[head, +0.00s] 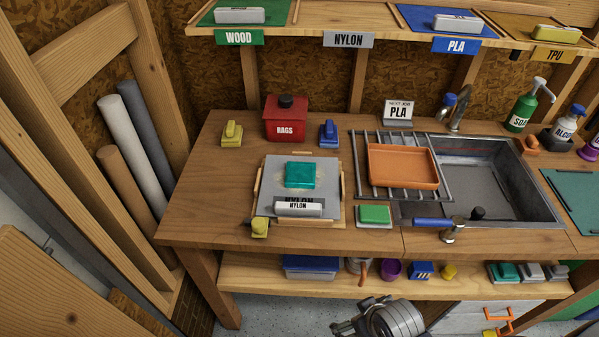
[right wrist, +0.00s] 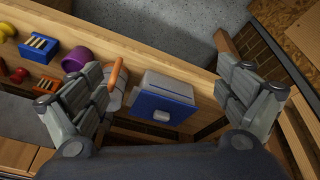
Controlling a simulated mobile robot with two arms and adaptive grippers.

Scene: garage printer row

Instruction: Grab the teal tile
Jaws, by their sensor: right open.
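The teal tile (head: 300,175) lies flat on a grey plate (head: 262,190) marked NYLON, on the left part of the workbench in the head view. A white NYLON label block (head: 298,208) stands in front of it on the plate. My right gripper (head: 347,323) shows at the bottom of the head view, low in front of the lower shelf and well away from the tile. In the right wrist view the right gripper (right wrist: 160,75) is open, its fingers apart with nothing held. The tile is not in that view. My left gripper is not in view.
A green block (head: 375,214) sits right of the plate. An orange tray (head: 402,166) rests on a rack by the sink (head: 490,190). A red RAGS box (head: 286,120) stands behind. The lower shelf (head: 300,283) holds a blue-lidded box (right wrist: 163,102) and a purple cup (right wrist: 76,58).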

